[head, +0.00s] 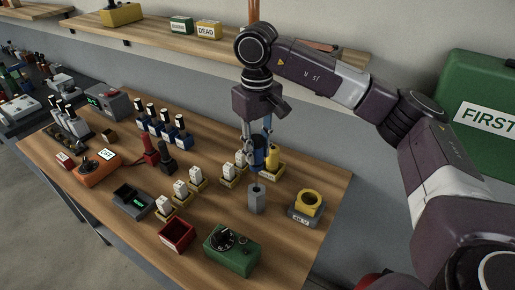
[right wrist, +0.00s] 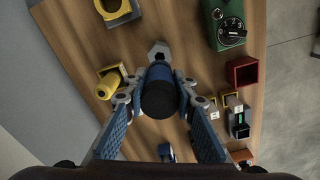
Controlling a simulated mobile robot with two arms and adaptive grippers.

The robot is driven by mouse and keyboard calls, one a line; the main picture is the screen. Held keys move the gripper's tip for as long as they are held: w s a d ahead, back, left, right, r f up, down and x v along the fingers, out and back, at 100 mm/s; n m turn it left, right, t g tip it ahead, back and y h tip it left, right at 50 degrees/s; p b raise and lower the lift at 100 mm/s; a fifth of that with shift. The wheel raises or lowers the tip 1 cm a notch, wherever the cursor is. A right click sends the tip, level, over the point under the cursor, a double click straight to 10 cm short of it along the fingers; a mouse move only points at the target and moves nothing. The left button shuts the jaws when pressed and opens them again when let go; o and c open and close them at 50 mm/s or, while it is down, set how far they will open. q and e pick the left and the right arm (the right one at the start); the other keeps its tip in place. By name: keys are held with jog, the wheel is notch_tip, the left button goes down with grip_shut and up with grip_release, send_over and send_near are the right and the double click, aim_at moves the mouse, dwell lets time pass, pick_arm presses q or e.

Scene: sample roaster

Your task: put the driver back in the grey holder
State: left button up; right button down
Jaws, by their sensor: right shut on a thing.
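The grey holder (head: 257,199) is a hexagonal upright post on the wooden table, with a dark hole in its top; it also shows in the right wrist view (right wrist: 158,50). My right gripper (head: 258,160) is shut on the driver (head: 259,157), which has a blue handle and a dark end cap (right wrist: 158,99). In the head view the driver is above and behind the holder, apart from its hole as far as I can see. In the wrist view the handle partly covers the near side of the holder. The driver's tip is hidden. My left gripper is not in view.
A yellow ring on a grey base (head: 308,203) is right of the holder, and a green dial box (head: 232,250) is in front. Bare table lies around the holder.

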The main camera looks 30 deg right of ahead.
aim_at(257, 139)
jog(key=shift+f+b, duration=2.05)
jog(key=shift+f, duration=1.1)
jog(key=shift+f+b, duration=1.25)
jog(key=c, duration=1.5)
grip_release()
notch_tip(257, 139, up, 12)
jog(key=shift+r, duration=0.1)
